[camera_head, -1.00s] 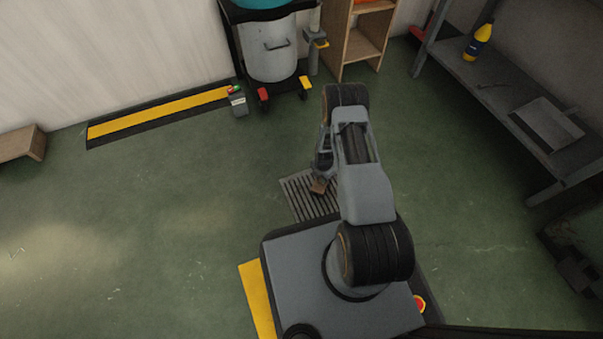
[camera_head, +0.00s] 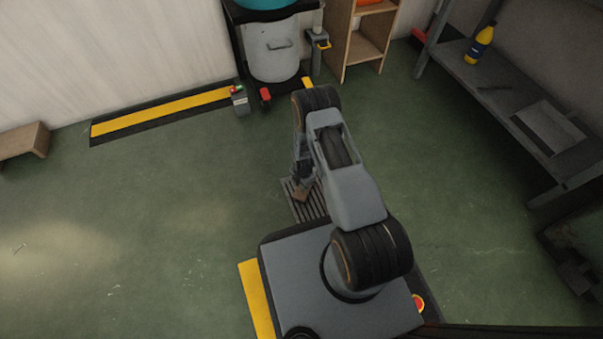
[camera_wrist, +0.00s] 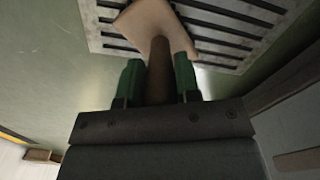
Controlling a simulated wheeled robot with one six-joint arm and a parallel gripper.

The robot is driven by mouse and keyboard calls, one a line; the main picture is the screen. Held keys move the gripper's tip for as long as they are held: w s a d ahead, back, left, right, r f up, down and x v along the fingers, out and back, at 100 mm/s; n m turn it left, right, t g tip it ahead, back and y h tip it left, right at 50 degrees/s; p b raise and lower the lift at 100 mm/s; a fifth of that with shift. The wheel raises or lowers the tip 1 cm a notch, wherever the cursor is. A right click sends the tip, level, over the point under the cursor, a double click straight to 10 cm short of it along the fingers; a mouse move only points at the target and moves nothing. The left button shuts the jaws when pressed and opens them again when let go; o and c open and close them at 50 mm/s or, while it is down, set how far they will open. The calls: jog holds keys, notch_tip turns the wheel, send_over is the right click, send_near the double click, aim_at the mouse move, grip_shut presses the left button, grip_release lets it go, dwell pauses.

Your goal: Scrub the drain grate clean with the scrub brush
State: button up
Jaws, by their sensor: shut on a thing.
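The drain grate (camera_head: 312,208) is a slotted grey square in the green floor, just ahead of my base. In the wrist view the grate (camera_wrist: 235,22) fills the top, with dark slots and pale bars. My gripper (camera_wrist: 158,80) has green fingers and is shut on the brown handle of the scrub brush (camera_wrist: 150,20). The brush's tan wooden block lies over the grate. In the head view the brush (camera_head: 301,194) shows as a small brown block over the grate's left part. The bristles are hidden, so I cannot tell whether they touch the bars.
A grey bin (camera_head: 273,55) and a wooden shelf (camera_head: 362,45) stand at the back. A wooden box (camera_head: 22,143) is at far left. The floor left of the grate is clear.

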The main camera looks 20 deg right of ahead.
jog(key=shift+d+r+p, duration=0.1)
jog(key=shift+r+p, duration=2.35)
jog(key=shift+r, duration=1.7)
